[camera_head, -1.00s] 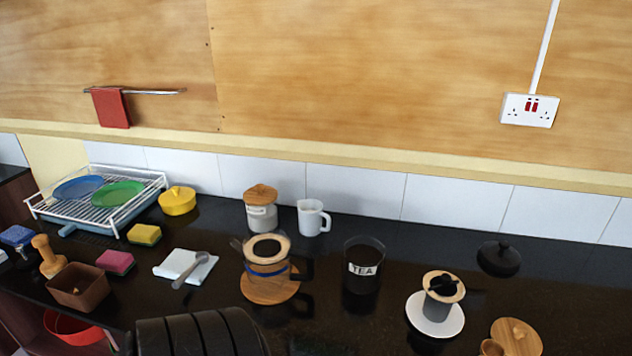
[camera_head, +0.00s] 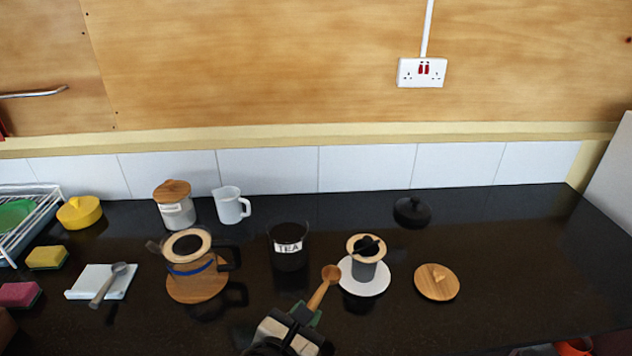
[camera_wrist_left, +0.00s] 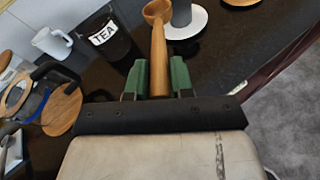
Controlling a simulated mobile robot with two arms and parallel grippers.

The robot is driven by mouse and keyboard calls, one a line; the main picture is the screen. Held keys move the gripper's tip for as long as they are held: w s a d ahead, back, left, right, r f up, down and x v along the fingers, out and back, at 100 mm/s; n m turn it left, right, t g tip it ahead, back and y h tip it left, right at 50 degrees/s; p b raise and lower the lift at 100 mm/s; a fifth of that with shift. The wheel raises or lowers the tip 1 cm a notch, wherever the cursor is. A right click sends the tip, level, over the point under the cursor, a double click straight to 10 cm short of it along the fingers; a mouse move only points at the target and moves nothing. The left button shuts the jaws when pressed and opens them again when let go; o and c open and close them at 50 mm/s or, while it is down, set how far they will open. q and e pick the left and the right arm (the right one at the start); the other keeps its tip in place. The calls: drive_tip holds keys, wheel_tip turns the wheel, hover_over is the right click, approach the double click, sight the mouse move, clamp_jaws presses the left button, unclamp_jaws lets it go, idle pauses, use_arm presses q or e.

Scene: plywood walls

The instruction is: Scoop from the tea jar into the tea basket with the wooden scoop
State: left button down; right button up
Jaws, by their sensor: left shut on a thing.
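My left gripper (camera_head: 303,314) is shut on the handle of the wooden scoop (camera_head: 331,273), bowl pointing away from me. The wrist view shows the scoop (camera_wrist_left: 158,55) between the green fingertips (camera_wrist_left: 158,78). The tea jar (camera_head: 289,262), clear with dark contents and a TEA label, stands open just left of and beyond the scoop. A grey cup (camera_head: 366,270) with a wooden-rimmed insert stands on a white saucer to the scoop's right. A glass teapot (camera_head: 195,265) has a similar insert. I cannot tell which insert is the tea basket. My right gripper is out of view.
A wooden lid (camera_head: 437,283) lies right of the saucer (camera_head: 364,285), with a black lid (camera_head: 412,211) farther back. A white jug (camera_head: 231,204) and wooden-lidded jar (camera_head: 175,205) stand behind the teapot. A spoon rests on a white holder (camera_head: 85,281). The counter's right side is clear.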

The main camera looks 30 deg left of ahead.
use_arm(q)
drive_tip(key=w+a+r+n+g+y+p, duration=0.2)
drive_tip(key=w+a+n+g, duration=0.1)
drive_tip(key=w+a+n, duration=0.1)
drive_tip(key=w+a+r+n+g+y+p, duration=0.2)
drive_tip(key=w+a+n+g+y+p, duration=0.1)
drive_tip(key=w+a, duration=0.3)
drive_tip(key=w+a+r+n+g+y+p, duration=0.1)
drive_tip(key=w+a+n+g+y+p, duration=0.1)
drive_tip(key=w+a+n+g, duration=0.3)
drive_tip(key=shift+w+a+r+y+p, duration=0.2)
drive_tip(key=shift+w+a+p, duration=0.1)
drive_tip(key=shift+w, duration=0.2)
drive_tip(key=shift+w+a+r+y+p, duration=0.1)
drive_tip(key=shift+w+a+r+p, duration=0.15)
drive_tip(key=shift+w, duration=0.2)
drive_tip(key=w+d+r+n+g+h+p, duration=0.3)
drive_tip(key=w+d+r+n+g+p, duration=0.1)
drive_tip(key=w+d+r+n+p, duration=0.1)
drive_tip(key=shift+d+r+n+g, duration=0.3)
drive_tip(key=shift+d+r+n, duration=0.15)
drive_tip(key=shift+d, duration=0.7)
drive_tip(key=shift+w+a, duration=0.1)
drive_tip(key=shift+w, duration=0.05)
drive_tip(key=shift+f, duration=0.1)
